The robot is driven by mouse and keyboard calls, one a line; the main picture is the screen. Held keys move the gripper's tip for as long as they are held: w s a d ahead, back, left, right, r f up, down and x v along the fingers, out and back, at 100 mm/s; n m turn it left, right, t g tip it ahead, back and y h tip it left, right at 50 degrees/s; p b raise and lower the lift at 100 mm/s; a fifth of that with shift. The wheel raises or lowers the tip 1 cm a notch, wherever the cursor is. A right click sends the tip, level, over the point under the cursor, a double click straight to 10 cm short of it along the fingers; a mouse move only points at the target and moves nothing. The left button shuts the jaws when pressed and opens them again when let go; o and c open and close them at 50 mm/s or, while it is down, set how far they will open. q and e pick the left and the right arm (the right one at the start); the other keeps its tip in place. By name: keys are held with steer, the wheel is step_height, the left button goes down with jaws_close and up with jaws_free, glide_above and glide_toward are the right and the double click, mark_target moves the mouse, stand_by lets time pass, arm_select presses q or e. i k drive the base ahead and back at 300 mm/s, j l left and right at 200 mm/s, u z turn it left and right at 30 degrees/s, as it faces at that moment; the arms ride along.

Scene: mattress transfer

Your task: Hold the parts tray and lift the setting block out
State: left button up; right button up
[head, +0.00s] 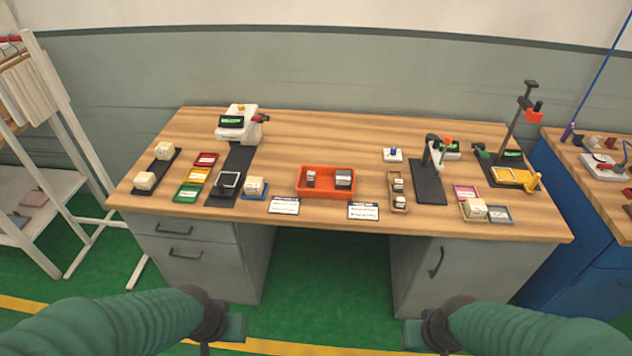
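An orange-red parts tray (326,194) sits near the front middle of the wooden table. Inside it are a smaller block (311,178) at the left and a larger grey block (343,178) at the right, each with a pale top. I cannot tell by look which one is the setting block. My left gripper (236,328) and my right gripper (413,335) are both low in front of the table, well below and apart from the tray. Neither touches anything on the table. Their finger gaps cannot be made out.
Two white cards (284,207) (363,211) lie in front of the tray. A brown holder (398,192) with small blocks stands to its right, and a cream block (254,187) on a blue base to its left. A black stand (428,182) is further right. The table behind the tray is clear.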

mark_target(311, 175)
steer(key=i+j+z, duration=0.3)
steer(key=j, duration=0.3)
steer(key=i+j+z, duration=0.3)
steer(key=j, duration=0.4)
steer(key=i+j+z, duration=0.15)
steer(key=j, duration=0.25)
steer(key=i+j+z, duration=0.15)
steer(key=j, duration=0.2)
steer(key=i+j+z, duration=0.15)
steer(key=j, duration=0.25)
